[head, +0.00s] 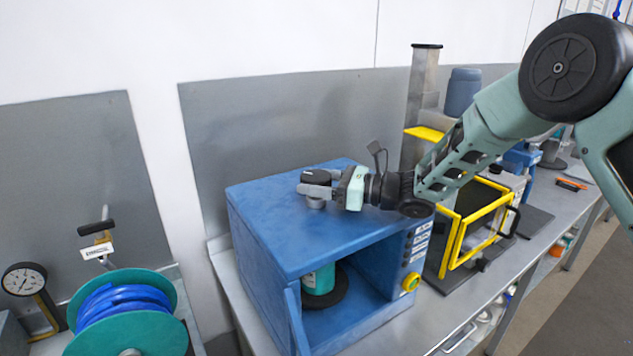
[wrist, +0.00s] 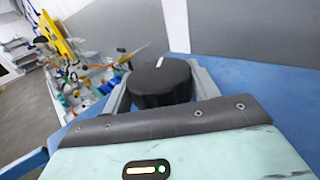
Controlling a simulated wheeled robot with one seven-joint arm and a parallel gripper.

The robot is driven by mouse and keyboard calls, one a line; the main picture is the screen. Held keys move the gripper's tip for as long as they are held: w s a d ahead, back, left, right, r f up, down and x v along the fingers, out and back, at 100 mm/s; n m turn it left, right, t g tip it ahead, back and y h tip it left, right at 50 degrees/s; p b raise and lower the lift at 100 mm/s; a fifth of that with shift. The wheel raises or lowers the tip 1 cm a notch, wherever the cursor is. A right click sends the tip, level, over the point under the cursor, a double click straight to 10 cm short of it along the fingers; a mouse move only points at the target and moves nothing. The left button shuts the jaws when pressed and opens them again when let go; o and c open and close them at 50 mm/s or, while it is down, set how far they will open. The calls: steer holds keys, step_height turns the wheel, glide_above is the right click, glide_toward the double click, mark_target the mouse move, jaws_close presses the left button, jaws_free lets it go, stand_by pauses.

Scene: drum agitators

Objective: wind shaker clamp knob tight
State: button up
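The shaker (head: 285,225) is a blue box with an open front, standing on the bench in the head view. The black clamp knob (head: 317,175) sits on its top and has a white mark on its upper face. The knob fills the space between my fingers in the wrist view (wrist: 160,84). My gripper (head: 316,190) reaches in from the right, low over the top, with one grey finger on each side of the knob. The fingers appear to touch its sides. A teal can (head: 319,279) stands inside on a dark round plate, its upper part hidden by the box top.
A panel with a yellow-ringed button (head: 411,282) is on the shaker's front right. A yellow-framed enclosure (head: 478,228) and a column with a yellow shelf (head: 424,133) stand to the right. A teal reel of blue hose (head: 125,305) and a dial gauge (head: 24,281) are at left.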

steer(key=shift+f+m+t+b, duration=0.5)
steer(key=shift+t+b, duration=0.3)
steer(key=shift+b, duration=3.05)
steer(key=m+t+h+b, duration=0.2)
steer(key=m+t+b, duration=0.1)
steer(key=b, duration=1.2)
steer(key=shift+s+t+h, duration=0.1)
steer(key=shift+t+h, duration=0.2)
steer(key=shift+t, duration=0.3)
steer(key=m+t+h+b, duration=0.1)
steer(key=b, duration=0.6)
steer(key=shift+m+t+h, duration=0.3)
steer(key=shift+t, duration=0.1)
steer(key=m+t+h+b, duration=0.1)
steer(key=b, duration=0.3)
steer(key=shift+r+b, duration=0.1)
steer(key=shift+b, duration=0.25)
steer(key=m+t+h+b, duration=0.1)
steer(key=b, duration=0.3)
steer(key=m+t+h+b, duration=0.1)
steer(key=h+b, duration=0.1)
steer(key=b, duration=0.3)
steer(key=shift+a+r, duration=0.1)
steer(key=shift+r, duration=0.1)
steer(key=shift+m+t+h+b, duration=0.5)
steer(key=shift+m+h+b, duration=0.2)
steer(key=shift+b, duration=0.4)
